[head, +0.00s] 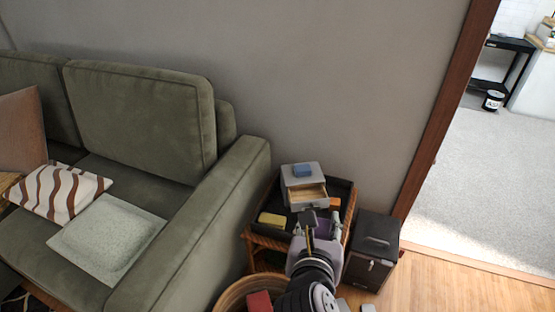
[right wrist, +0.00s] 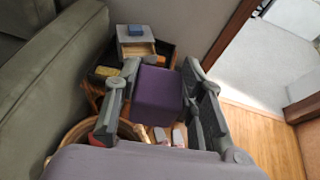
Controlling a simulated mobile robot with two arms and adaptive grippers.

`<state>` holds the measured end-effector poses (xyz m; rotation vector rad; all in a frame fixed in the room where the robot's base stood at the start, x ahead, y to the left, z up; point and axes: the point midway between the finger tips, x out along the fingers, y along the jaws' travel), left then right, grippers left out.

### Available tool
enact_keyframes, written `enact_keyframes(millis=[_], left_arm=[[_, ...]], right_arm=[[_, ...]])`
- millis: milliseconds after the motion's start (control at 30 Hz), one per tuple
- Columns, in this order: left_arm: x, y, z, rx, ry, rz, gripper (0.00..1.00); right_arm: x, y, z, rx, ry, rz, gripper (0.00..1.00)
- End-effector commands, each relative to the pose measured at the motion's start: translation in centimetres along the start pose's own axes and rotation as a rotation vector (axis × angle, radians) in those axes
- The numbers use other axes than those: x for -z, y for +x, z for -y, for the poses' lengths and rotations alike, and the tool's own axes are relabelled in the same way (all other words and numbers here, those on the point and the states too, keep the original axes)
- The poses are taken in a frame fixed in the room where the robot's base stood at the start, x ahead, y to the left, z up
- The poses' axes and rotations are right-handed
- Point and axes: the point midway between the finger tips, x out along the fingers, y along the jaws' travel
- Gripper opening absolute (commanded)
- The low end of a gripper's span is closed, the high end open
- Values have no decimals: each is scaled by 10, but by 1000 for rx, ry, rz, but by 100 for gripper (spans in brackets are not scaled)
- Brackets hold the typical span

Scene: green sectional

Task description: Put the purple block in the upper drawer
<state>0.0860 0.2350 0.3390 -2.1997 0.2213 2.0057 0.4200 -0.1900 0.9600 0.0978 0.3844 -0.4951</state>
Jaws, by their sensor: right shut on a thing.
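The purple block (right wrist: 158,94) sits between the fingers of my right gripper (right wrist: 158,85) in the right wrist view, and the fingers are shut on it. In the head view my right gripper (head: 322,222) mostly hides the purple block (head: 323,229). A small grey drawer unit (head: 299,174) stands at the back of a dark tray table. Its upper drawer (head: 308,194) is pulled out and shows a bare wooden inside. It also shows in the right wrist view (right wrist: 138,49). The block is held in front of the drawer, apart from it. My left gripper is not in view.
A blue block (head: 303,170) lies on top of the drawer unit. A yellow block (head: 271,220) lies on the tray table (head: 259,238). A black box (head: 373,250) stands to the right, a wicker basket (head: 228,297) in front, and a green sofa (head: 190,240) to the left.

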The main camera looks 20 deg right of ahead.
Motion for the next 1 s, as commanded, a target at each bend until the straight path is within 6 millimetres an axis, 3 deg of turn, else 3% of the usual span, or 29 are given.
enact_keyframes(millis=[133, 267, 633, 1000], left_arm=[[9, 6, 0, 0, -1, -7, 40], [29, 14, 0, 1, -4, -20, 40], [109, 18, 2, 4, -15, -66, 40], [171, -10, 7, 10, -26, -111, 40]], right_arm=[[5, 10, -3, 3, 1, 2, 9], [17, 37, -8, 12, 5, 1, 9], [55, 149, -21, 49, 21, 0, 9], [96, 262, -14, 90, 38, -2, 9]])
